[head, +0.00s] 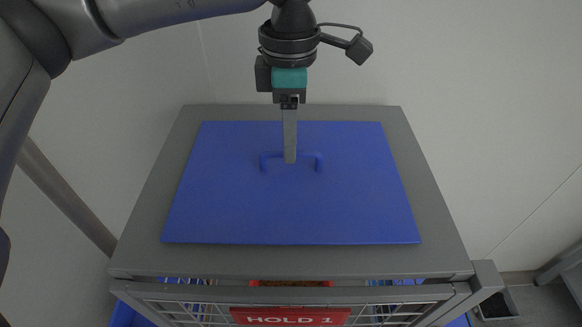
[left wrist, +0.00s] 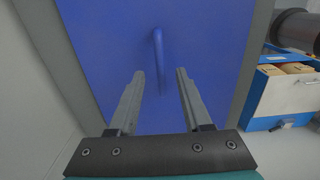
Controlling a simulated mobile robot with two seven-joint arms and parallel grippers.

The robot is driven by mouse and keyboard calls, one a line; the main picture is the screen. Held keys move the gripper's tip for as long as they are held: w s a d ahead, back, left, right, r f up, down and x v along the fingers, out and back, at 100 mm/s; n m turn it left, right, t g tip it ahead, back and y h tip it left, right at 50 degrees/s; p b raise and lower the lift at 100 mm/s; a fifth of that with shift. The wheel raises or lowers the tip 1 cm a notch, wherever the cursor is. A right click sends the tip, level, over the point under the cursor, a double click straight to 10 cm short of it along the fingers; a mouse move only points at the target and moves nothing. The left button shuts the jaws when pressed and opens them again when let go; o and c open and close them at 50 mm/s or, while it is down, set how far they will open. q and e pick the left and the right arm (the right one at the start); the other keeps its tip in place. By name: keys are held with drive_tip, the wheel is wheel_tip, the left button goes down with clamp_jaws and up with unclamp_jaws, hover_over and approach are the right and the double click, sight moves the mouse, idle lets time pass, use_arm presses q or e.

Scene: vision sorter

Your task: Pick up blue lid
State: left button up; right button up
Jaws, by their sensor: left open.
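The blue lid (head: 290,212) lies flat on top of a grey cabinet, with a raised blue bar handle (head: 310,154) near its back half. My left gripper (head: 290,160) points down over the middle of the handle, and its finger overlaps the bar in the head view. The lid (left wrist: 110,40) fills the middle. My right gripper is not in view.
The grey cabinet top (head: 430,215) frames the lid. At its front is a wire-fronted bin with a red "HOLD 1" label (head: 290,316). Plain walls stand behind. A blue and white container (left wrist: 285,95) with brown contents shows at the right in the wrist view.

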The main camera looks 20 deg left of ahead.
use_arm(q)
drive_tip(key=shift+f, duration=1.9)
clamp_jaws()
drive_tip(key=shift+d, duration=0.1)
